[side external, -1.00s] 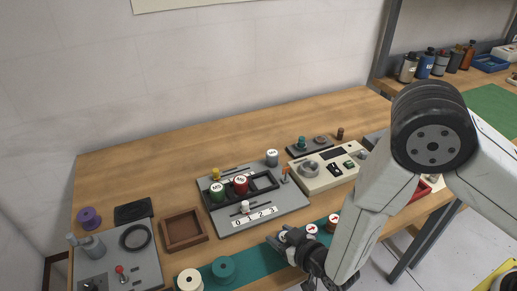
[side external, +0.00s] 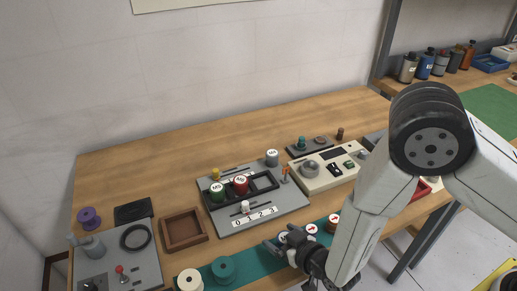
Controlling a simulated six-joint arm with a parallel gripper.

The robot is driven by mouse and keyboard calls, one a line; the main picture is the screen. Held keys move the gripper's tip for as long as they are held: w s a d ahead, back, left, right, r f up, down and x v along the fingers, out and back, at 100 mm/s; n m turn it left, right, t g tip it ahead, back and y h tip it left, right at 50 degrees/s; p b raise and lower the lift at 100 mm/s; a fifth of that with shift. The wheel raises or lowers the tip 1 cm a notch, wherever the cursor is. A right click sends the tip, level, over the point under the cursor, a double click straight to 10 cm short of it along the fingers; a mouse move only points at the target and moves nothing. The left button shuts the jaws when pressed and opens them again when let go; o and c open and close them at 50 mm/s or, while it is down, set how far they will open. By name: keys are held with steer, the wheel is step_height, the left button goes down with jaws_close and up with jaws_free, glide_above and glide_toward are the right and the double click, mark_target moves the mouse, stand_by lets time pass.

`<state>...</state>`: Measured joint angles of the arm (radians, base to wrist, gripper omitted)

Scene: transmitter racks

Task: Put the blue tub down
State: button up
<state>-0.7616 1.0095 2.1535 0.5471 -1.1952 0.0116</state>
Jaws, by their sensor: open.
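My gripper (side external: 278,241) is low over the near part of the teal mat (side external: 250,257), with its fingers apart. A small tub with a pale lid (side external: 285,236) shows at the fingers, mostly hidden by them. Its side colour cannot be made out, so I cannot confirm that it is the blue tub. It appears to stand on the mat, but its base is hidden. Two tubs with red arrows on white lids (side external: 312,228) stand just right of the gripper.
A teal spool (side external: 223,269) and a cream spool (side external: 190,280) are left on the mat. Behind are a grey panel with a black rack (side external: 262,182) holding green and red tubs, and a brown wooden tray (side external: 184,231). The table's back is clear.

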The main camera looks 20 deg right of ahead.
steer(key=shift+v, duration=3.75)
steer(key=shift+d+f, duration=0.1)
steer(key=shift+f, duration=0.05)
steer(key=shift+o, duration=0.3)
